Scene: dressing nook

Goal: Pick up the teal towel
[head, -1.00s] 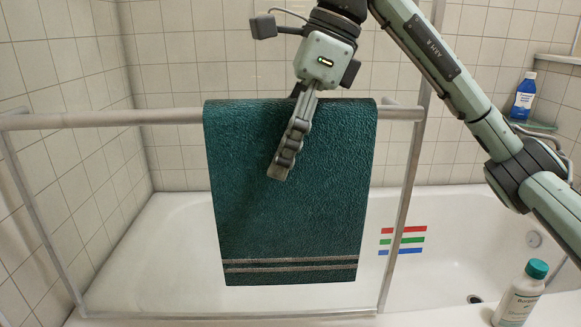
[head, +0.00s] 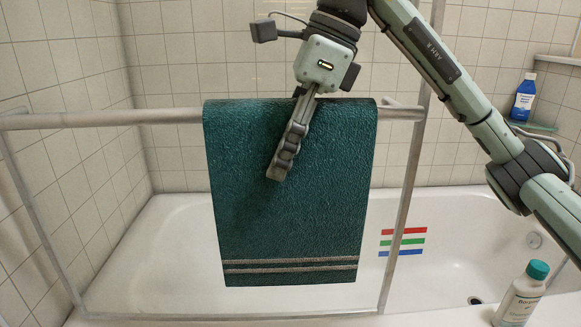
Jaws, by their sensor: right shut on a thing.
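The teal towel (head: 285,220) hangs folded over the horizontal rail of a metal rack, with pale stripes near its lower edge. My right gripper (head: 276,176) comes down from above at the towel's top. One finger lies in front of the towel, pointing down and slightly left. The other finger is hidden behind the towel. The gripper is shut on the towel, which still rests over the rail. My left gripper does not show.
The rack's rail (head: 110,118) runs across the view in front of a white bathtub (head: 450,215). A white bottle with a green cap (head: 522,296) stands at the lower right. A blue bottle (head: 524,98) stands on a corner shelf. Tiled walls close off the back and left.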

